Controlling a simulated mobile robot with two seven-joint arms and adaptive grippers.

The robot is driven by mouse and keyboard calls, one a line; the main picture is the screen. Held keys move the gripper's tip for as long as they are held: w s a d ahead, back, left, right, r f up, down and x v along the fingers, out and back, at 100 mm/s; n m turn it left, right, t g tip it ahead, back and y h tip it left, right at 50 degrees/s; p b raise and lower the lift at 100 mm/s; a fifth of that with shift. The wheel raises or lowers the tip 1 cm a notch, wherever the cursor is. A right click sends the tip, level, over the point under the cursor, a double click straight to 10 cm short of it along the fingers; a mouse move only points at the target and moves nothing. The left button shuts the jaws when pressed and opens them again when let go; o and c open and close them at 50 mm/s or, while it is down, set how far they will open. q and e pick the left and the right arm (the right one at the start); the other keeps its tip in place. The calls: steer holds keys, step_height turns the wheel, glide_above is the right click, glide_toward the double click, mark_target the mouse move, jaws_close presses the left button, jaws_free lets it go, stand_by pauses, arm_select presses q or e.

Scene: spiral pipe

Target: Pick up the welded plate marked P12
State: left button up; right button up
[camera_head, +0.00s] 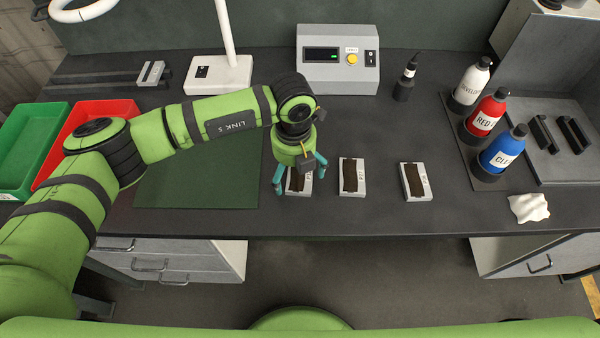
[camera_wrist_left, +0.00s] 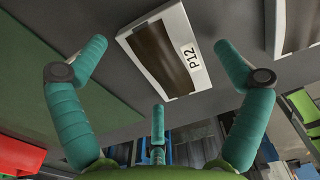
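My right gripper is not in view.
Two similar plates lie to the right, one in the middle (camera_head: 352,177) and one farther right (camera_head: 416,182). A green mat (camera_head: 195,182) lies left. Red and blue bottles (camera_head: 485,114) and a crumpled white cloth (camera_head: 529,208) are at the right. A grey control box (camera_head: 338,75) stands behind.

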arm_select(q)
steer(key=c, duration=1.3)
steer(key=shift+c, duration=0.3)
steer(key=shift+r, duration=0.2)
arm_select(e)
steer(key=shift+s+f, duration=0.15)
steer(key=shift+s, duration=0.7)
